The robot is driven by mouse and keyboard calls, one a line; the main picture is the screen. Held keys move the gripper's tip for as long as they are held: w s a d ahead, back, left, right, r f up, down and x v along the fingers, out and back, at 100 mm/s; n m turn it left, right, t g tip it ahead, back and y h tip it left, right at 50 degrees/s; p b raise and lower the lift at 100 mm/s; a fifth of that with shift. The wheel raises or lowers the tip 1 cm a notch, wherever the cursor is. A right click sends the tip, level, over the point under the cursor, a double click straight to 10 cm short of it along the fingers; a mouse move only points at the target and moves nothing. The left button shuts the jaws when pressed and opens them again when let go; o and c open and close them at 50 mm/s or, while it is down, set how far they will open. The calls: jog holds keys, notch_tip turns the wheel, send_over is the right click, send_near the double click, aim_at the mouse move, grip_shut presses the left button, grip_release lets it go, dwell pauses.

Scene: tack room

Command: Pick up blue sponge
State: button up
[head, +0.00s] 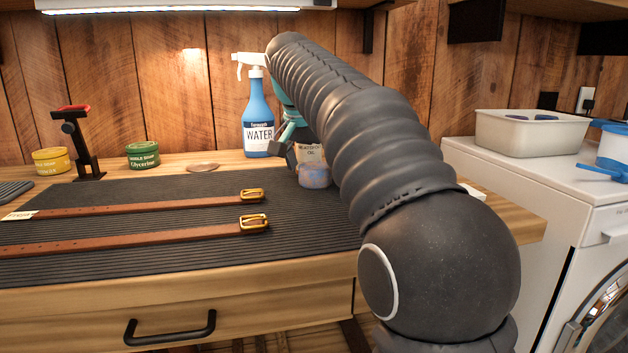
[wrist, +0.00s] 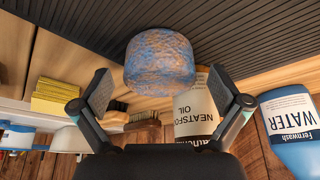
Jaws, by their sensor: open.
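The blue sponge (head: 314,176) is a rounded, mottled blue and brown block. It rests near the back right of the dark ribbed mat (head: 150,190), in front of a bottle labelled as oil (head: 311,153). In the wrist view the sponge (wrist: 160,62) lies ahead of my gripper (wrist: 160,84), roughly centred between its two spread fingers. The fingers are open and empty, with nothing gripped. The wrist view looks upside down. In the head view my arm hides part of the area right of the sponge, and my gripper (head: 290,150) shows only partly.
A blue WATER spray bottle (head: 258,125) stands close behind my gripper. Two brown straps (head: 140,207) with brass buckles lie on the mat. Green (head: 143,154) and yellow (head: 51,160) tins stand at the back left. The wrist view shows a yellow block (wrist: 55,96) and a brush (wrist: 143,132).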

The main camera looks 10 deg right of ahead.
jog(key=shift+f, duration=0.1)
jog(key=c, duration=0.9)
jog(key=shift+c, duration=0.2)
